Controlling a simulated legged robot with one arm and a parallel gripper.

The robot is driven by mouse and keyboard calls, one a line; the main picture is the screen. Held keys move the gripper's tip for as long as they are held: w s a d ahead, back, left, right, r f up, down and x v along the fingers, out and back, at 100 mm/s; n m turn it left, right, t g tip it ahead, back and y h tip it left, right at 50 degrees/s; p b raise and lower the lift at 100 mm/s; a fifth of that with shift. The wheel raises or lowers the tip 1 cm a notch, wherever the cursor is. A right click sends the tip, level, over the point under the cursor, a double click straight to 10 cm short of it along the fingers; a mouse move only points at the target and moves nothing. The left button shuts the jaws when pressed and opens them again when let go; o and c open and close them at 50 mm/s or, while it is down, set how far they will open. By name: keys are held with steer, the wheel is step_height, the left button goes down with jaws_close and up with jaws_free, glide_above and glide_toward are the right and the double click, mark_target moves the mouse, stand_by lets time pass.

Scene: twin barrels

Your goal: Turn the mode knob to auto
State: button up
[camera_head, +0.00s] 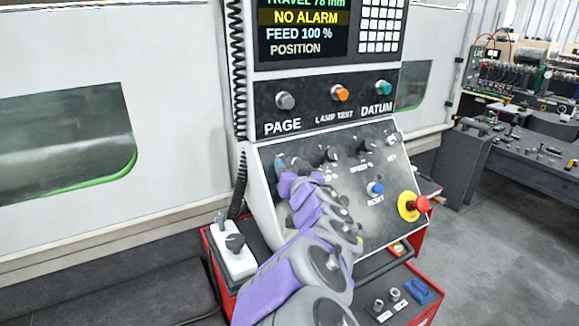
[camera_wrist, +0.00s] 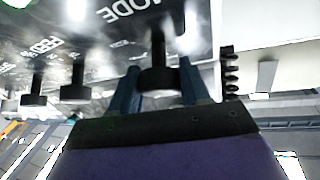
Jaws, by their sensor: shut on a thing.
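The mode knob (camera_wrist: 157,78) is a dark round knob on a shaft, below the upside-down MODE lettering (camera_wrist: 128,10) in the wrist view. My gripper (camera_wrist: 158,68) has its two blue fingers on either side of the knob and is shut on it. In the head view my gripper (camera_head: 290,163) is at the upper left of the sloped control panel (camera_head: 375,215), and my purple and grey arm hides the knob there. The knob's pointer and its position marks cannot be read.
Two other dark knobs (camera_wrist: 75,88) stand beside the mode knob in the wrist view. The panel also carries a blue RESET button (camera_head: 375,188) and a red emergency button (camera_head: 421,204) on a yellow base. A coiled black cable (camera_head: 238,90) hangs left of the console.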

steer(key=shift+c, duration=1.4)
steer(key=shift+d+r+n+y+p, duration=0.1)
steer(key=shift+n+y+p, duration=0.2)
steer(key=shift+n+p, duration=0.1)
steer(key=n+g+y+p, duration=0.1)
steer(key=n+y+p, duration=0.1)
steer(key=n, duration=0.1)
steer(key=shift+d+r+n+p, duration=0.1)
steer(key=shift+d+n+p, duration=0.05)
steer(key=shift+n+p, duration=0.15)
steer(key=n+g+y+p, duration=0.2)
steer(key=n+y+p, duration=0.1)
steer(key=n, duration=0.2)
steer(key=shift+r, duration=0.1)
steer(key=shift+s+n+g+y+p, duration=0.1)
steer(key=shift+n+g+y+p, duration=0.5)
steer(key=shift+n+g+p, duration=0.9)
steer(key=shift+n+g+y+p, duration=0.6)
steer(key=shift+n+g, duration=0.3)
steer(key=shift+n, duration=1.2)
steer(key=shift+c, duration=0.2)
steer(key=shift+f, duration=0.2)
